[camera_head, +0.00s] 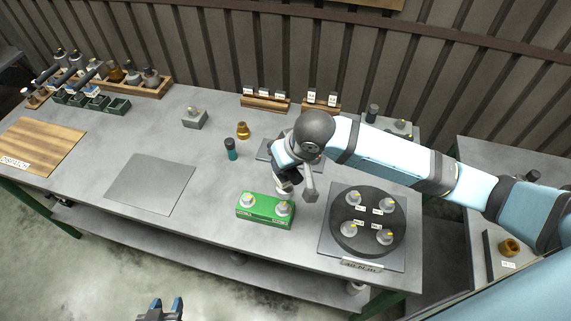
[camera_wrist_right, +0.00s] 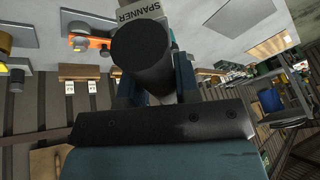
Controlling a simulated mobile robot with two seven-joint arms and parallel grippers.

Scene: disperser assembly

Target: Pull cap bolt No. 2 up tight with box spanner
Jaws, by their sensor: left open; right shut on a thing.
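My right gripper (camera_head: 286,178) hangs over the right part of the green block (camera_head: 262,219). In the right wrist view it is shut on the box spanner (camera_wrist_right: 142,55), a dark cylinder with a "SPANNER" label. In the head view the gripper mostly hides the spanner; a pale part shows just above the block's right cap. I cannot tell whether the spanner touches the right cap, nor read the bolt numbers. My left gripper (camera_head: 163,309) is open and empty at the bottom edge, off the table.
A dark round plate (camera_head: 368,220) with several labelled grey caps stands right of the green block. A teal-and-black cylinder (camera_head: 231,149) and a brass piece (camera_head: 242,130) stand behind. A bare grey mat (camera_head: 150,184) lies left, with clear table between.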

